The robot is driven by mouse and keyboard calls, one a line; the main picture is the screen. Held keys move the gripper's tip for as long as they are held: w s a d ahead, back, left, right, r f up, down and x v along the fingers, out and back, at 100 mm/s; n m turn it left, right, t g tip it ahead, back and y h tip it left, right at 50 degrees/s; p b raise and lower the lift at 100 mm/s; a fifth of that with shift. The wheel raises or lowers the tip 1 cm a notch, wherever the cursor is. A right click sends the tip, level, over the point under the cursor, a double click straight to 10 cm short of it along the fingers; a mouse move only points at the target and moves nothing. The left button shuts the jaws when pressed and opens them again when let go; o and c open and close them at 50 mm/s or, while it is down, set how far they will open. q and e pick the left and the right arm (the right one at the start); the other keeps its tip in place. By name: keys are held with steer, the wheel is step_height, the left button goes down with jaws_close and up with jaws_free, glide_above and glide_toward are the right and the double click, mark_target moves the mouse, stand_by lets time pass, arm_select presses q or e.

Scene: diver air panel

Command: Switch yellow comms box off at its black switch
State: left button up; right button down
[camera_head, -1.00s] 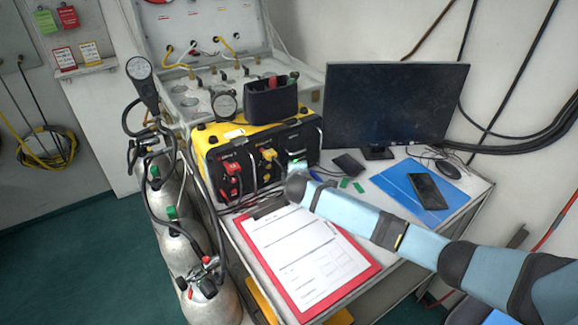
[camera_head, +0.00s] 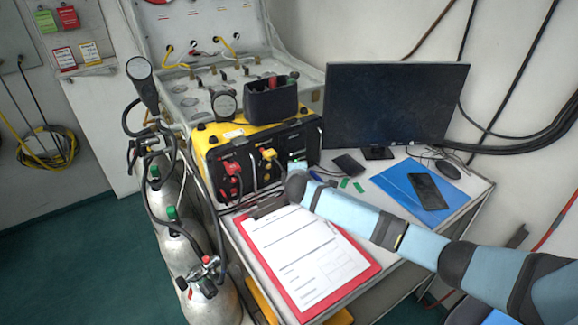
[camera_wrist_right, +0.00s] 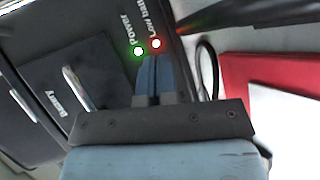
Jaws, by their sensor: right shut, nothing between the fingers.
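The yellow comms box (camera_head: 232,133) stands on the desk with its black front panel (camera_wrist_right: 95,45) facing me. Its front carries red and yellow plugs in the head view. In the right wrist view, the panel has a green light marked Power (camera_wrist_right: 138,51) and a red light marked Low batt (camera_wrist_right: 156,43), both lit. My right gripper (camera_wrist_right: 153,58) is shut and empty, its blue fingertips at the panel just below the lights. I cannot tell whether they touch it. The black switch is not distinguishable, perhaps hidden by the fingers. My left gripper is not in view.
A red clipboard (camera_head: 362,272) with paper lies in front of the box. A monitor (camera_head: 396,105), phone (camera_head: 428,191) and mouse (camera_head: 448,169) are to the right. Gas cylinders (camera_head: 178,250) with hoses stand close on the left. A black holder (camera_head: 270,101) sits on the box.

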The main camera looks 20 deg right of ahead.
steer(key=shift+w, duration=0.1)
steer(key=shift+w, duration=0.3)
steer(key=shift+w+a, duration=0.1)
steer(key=shift+w, duration=0.2)
stand_by(0.6)
steer(key=shift+s+r, duration=0.1)
steer(key=shift+s+p, duration=0.6)
steer(key=shift+s, duration=0.05)
steer(key=shift+s+d+p, duration=0.2)
steer(key=shift+s+p, duration=0.25)
steer(key=shift+s, duration=0.05)
steer(key=s, duration=0.1)
steer(key=s+p, duration=0.1)
steer(key=shift+s+d+f, duration=0.2)
steer(key=shift+s, duration=0.1)
steer(key=shift+s+f+p, duration=0.2)
steer(key=shift+s+p, duration=0.25)
steer(key=shift+s, duration=0.2)
